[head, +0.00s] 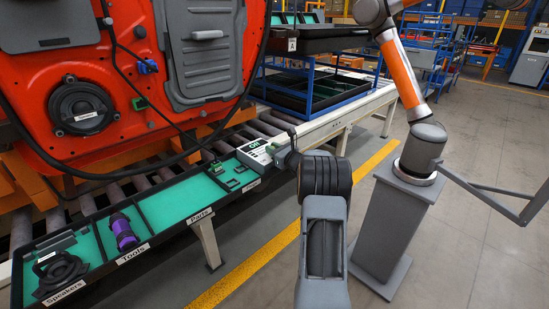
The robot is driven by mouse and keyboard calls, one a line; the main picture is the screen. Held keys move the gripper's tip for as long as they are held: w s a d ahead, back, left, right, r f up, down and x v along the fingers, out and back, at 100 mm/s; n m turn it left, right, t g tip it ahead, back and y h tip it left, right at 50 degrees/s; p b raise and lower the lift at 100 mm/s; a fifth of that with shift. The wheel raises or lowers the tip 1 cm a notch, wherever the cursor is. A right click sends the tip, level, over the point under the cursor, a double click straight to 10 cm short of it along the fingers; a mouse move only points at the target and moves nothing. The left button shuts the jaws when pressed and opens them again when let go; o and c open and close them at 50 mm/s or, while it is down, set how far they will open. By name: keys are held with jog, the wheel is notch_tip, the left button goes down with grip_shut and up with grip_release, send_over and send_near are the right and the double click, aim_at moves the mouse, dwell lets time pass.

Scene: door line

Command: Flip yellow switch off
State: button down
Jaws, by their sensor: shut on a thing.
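No yellow switch shows clearly in the head view. My gripper (287,146) is small and dark at the box's right edge, partly hidden by my own wrist. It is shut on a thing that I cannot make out. Whether it touches the box is also unclear.
The long black tray (152,243) has green-lined compartments holding a speaker (60,272) and a purple-black tool (123,232). An orange-red door (60,110) with hanging cables stands behind it. A blue-framed rack (318,90) is beyond. An orange robot arm on a grey pedestal (382,225) stands right.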

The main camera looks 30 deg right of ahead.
jog(key=n+b, duration=0.1)
jog(key=b, duration=0.1)
jog(key=a+n+b, duration=0.1)
jog(key=b, duration=0.1)
jog(key=shift+s+f+n, duration=0.1)
jog(key=shift+f+n, duration=0.2)
jog(key=shift+n, duration=0.1)
jog(key=shift+a+r+n+b, duration=0.1)
jog(key=shift+n+b, duration=0.6)
jog(key=shift+b, duration=0.15)
jog(key=c, duration=1.3)
grip_release()
jog(key=shift+s, duration=0.1)
jog(key=s, duration=0.4)
jog(key=s+d+p, duration=0.1)
jog(key=s, duration=0.4)
jog(key=s+d+p, duration=0.1)
jog(key=s, duration=0.3)
jog(key=shift+s+d, duration=0.2)
jog(key=shift+s, duration=0.05)
